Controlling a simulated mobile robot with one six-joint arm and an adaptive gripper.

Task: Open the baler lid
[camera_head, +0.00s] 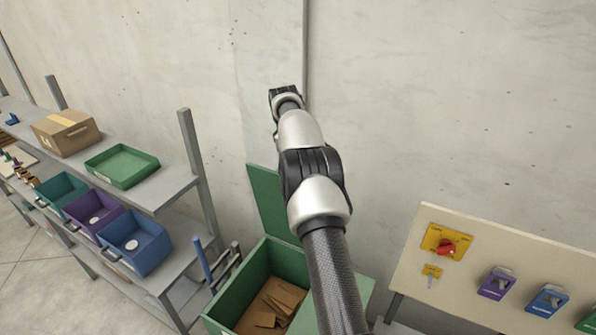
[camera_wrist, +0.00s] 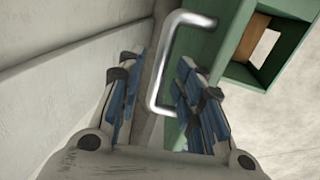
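The baler is a green box (camera_head: 233,295) with its top open and brown cardboard (camera_head: 272,302) inside. Its green lid (camera_head: 268,199) stands raised at the back near the wall, partly hidden by my arm. In the wrist view, a bent metal handle (camera_wrist: 159,70) shows against the green lid (camera_wrist: 203,47). My gripper (camera_wrist: 163,62) is open, and its blue-padded fingers appear on either side of the handle's bar. I cannot tell whether either finger touches it. In the head view my arm hides the fingers.
A grey shelf (camera_head: 184,185) at the left holds a cardboard box (camera_head: 66,133), a green tray (camera_head: 122,165) and coloured bins. A panel (camera_head: 412,270) at the right has a red switch (camera_head: 445,247). The concrete wall (camera_head: 450,90) is close behind the lid.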

